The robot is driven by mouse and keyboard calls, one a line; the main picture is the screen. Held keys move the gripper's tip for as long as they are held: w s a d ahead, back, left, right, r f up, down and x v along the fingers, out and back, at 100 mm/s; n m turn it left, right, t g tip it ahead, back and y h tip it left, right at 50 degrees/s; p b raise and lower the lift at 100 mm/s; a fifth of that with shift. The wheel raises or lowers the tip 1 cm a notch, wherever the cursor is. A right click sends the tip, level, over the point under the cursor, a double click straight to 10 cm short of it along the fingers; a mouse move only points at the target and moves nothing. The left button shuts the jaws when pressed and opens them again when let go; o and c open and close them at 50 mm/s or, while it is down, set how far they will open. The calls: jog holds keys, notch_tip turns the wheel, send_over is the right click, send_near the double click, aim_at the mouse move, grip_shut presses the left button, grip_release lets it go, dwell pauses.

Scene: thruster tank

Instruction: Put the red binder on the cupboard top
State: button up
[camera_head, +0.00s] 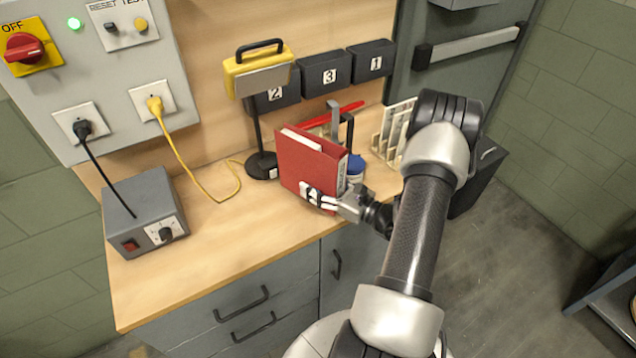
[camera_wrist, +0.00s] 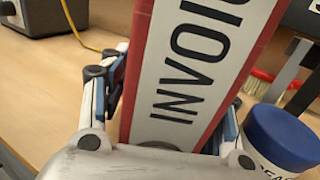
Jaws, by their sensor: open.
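The red binder (camera_head: 310,160) stands upright near the front edge of the wooden worktop (camera_head: 215,245), at its right part. In the wrist view its white spine label (camera_wrist: 195,70), reading "INVOI…", faces me and runs up between my fingers. My gripper (camera_head: 322,196) is at the lower part of the spine, with one finger on each side of the binder. The jaws are open around it; whether the pads touch its sides is hard to tell. The binder's foot is partly hidden by my gripper. Which surface is the cupboard top is not clear from these views.
A blue-lidded tub (camera_wrist: 285,138) stands close on the right of the binder. Numbered bins (camera_head: 325,75), a file rack (camera_head: 393,130) and a grey power box (camera_head: 145,215) are nearby. The worktop's front middle is clear.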

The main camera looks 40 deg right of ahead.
jog(key=shift+s+d+r, duration=0.1)
jog(key=shift+s+r, duration=0.05)
jog(key=s+p, duration=0.1)
jog(key=s, duration=0.2)
jog(key=s+d+p, duration=0.1)
jog(key=s, duration=0.3)
jog(key=s+d, duration=0.1)
jog(key=s, duration=0.3)
jog(key=shift+s+p, duration=0.25)
jog(key=shift+p, duration=0.15)
